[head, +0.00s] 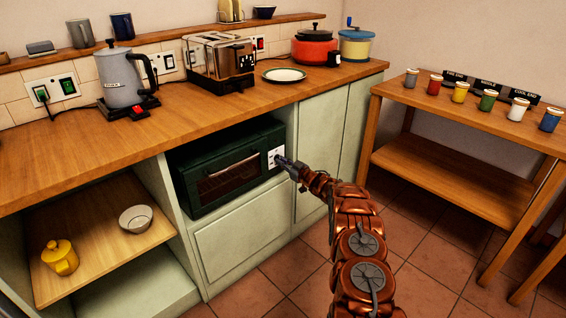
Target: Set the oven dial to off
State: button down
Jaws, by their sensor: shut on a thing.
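The dark green oven (228,172) sits in an open niche under the wooden counter, its glass door shut. A pale control panel (272,155) is at the right end of its front. My gripper (280,162) reaches the lower part of this panel from the right, its fingers shut at the panel. The oven dial is hidden behind the fingers, so its setting cannot be read. My copper-coloured arm stretches from the bottom right up to the oven.
A kettle (122,80), a toaster (218,58) and a plate (284,75) stand on the counter (200,101) above. A side table (455,132) with several small jars stands at the right. Tiled floor (430,228) is clear between them.

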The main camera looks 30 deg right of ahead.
jog(key=shift+a+m, duration=0.1)
jog(key=shift+m, duration=0.7)
jog(key=c, duration=1.2)
grip_release()
jog(key=shift+v, duration=6)
